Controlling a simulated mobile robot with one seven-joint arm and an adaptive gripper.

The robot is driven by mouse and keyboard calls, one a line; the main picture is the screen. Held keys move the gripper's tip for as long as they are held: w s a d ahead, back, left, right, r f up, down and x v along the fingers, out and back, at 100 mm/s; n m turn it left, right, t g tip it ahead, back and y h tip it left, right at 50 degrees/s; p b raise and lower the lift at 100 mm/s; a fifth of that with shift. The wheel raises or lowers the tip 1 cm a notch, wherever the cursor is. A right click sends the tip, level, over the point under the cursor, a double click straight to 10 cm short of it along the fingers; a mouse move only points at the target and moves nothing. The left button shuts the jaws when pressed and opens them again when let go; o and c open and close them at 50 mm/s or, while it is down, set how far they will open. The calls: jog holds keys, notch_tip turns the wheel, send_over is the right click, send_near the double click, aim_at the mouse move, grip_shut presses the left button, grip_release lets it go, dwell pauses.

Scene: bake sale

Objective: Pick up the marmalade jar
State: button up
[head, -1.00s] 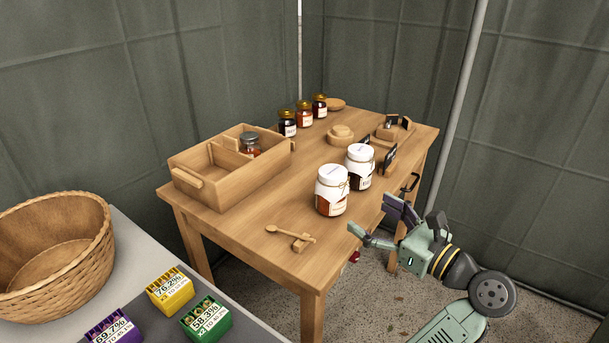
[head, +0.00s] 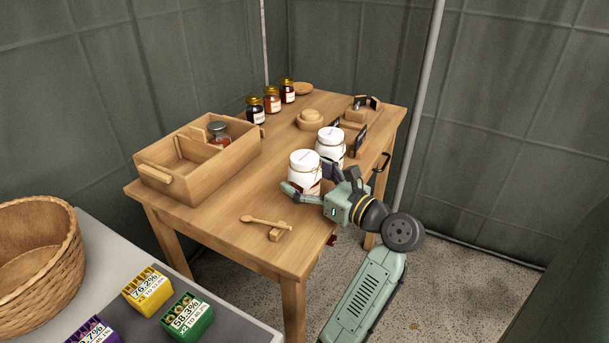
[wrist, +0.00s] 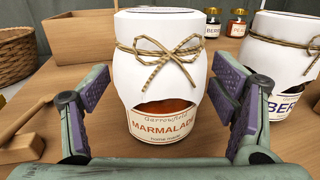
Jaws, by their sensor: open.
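The marmalade jar (wrist: 160,85) has a white cloth cover tied with twine and a label reading MARMALADE. In the head view it (head: 304,172) stands upright on the wooden table near the right edge. My gripper (wrist: 158,110) is open, with one purple-padded finger on each side of the jar in the wrist view. I cannot tell whether either pad touches it. In the head view my gripper (head: 308,180) reaches in from the right and hides part of the jar's lower side.
A second white-covered jar (head: 331,144), labelled BERRY in part, stands close behind to the right. A wooden dipper (head: 262,222) lies in front on a small block. A divided wooden crate (head: 168,178) is at the left; small jars (head: 272,100) stand at the back.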

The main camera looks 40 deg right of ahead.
jog(key=shift+w, duration=0.25)
jog(key=shift+c, duration=0.5)
jog(key=c, duration=1.6)
jog(key=shift+r, duration=0.15)
